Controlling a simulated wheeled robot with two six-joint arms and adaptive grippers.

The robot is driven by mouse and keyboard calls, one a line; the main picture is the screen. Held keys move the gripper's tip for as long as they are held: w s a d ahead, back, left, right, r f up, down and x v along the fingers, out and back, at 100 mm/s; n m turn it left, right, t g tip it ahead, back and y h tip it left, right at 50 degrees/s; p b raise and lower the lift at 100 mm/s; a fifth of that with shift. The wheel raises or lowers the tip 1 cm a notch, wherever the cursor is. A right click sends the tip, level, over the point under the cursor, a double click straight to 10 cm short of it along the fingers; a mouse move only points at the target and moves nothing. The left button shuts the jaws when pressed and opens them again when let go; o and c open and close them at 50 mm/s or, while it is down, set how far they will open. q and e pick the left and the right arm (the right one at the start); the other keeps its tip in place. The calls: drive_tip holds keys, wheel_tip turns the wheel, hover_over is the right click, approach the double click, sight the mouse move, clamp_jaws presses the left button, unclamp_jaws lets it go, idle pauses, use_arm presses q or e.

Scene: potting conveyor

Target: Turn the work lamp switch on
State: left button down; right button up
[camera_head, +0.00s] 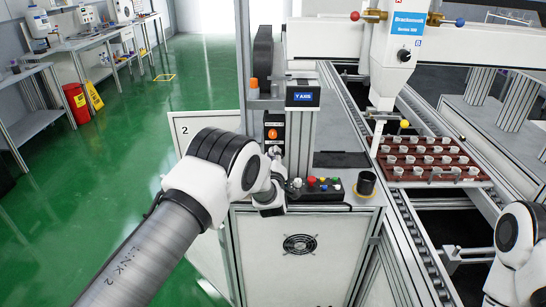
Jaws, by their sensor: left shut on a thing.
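A narrow switch box (273,118), black with an orange lower part, is fixed upright on the machine's post; I take it to be the work lamp switch. My left gripper (274,154) is at its lower part, coming from below and in front. It is shut on the switch there, and its fingers and wrist hide the part it holds. The switch's position cannot be read. My right arm is at the lower right; its gripper (450,258) shows only small and partly, over the dark conveyor area, and its opening is unclear.
A small display (303,96) is above. A brown tray of small pots (432,178) sits on the conveyor under the dispensing head (396,50).

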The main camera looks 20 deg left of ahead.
use_arm(q)
drive_tip(key=shift+f+m+b, duration=0.2)
drive_tip(key=shift+m+b, duration=1.1)
drive_tip(key=shift+m, duration=0.2)
drive_tip(key=m+b, duration=0.1)
drive_tip(key=m, duration=0.1)
drive_tip(key=shift+m+b, duration=0.3)
drive_tip(key=shift+b, duration=0.05)
drive_tip(key=m+b, duration=0.1)
drive_tip(key=m, duration=0.2)
drive_tip(key=shift+r+b, duration=0.1)
drive_tip(key=shift+b, duration=0.2)
drive_tip(key=shift+r+m+b, duration=0.1)
drive_tip(key=shift+m+b, duration=0.3)
drive_tip(key=shift+m, duration=1.3)
drive_tip(key=c, duration=0.9)
unclamp_jaws()
drive_tip(key=shift+c, duration=0.2)
